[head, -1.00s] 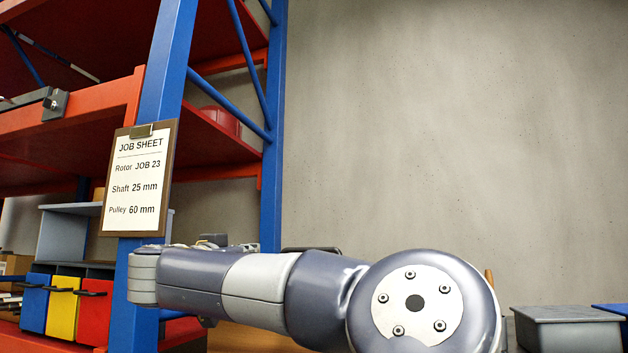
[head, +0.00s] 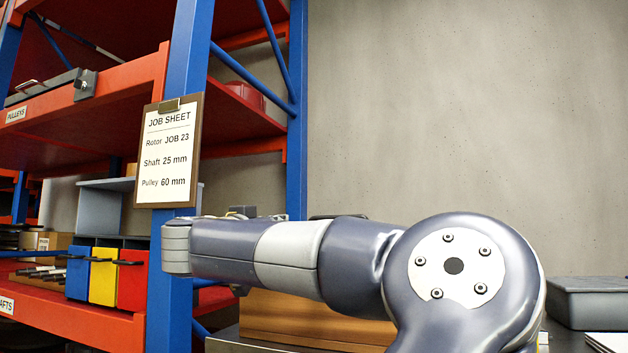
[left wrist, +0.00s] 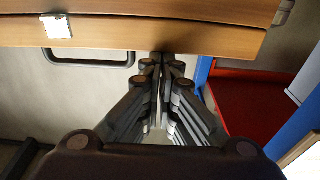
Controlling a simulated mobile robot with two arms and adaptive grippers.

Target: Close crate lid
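A wooden crate (head: 310,322) shows in the head view, partly hidden behind my left arm. In the left wrist view, a wooden body with a long seam (left wrist: 160,32) and a small white square on its face fills the top. I take it to be the crate, but cannot tell how far its lid is open. My left gripper (left wrist: 162,62) has its fingertips together just at the lower wooden edge, with nothing visible between them; contact is unclear. In the head view my arm hides most of this gripper. My right gripper is not in view.
A blue and orange rack stands at left, with a job sheet (head: 168,150) on its post (head: 170,310). Blue, yellow (head: 103,277) and red bins sit on its shelf. A grey lidded box (head: 590,300) stands at right. The wall behind is bare.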

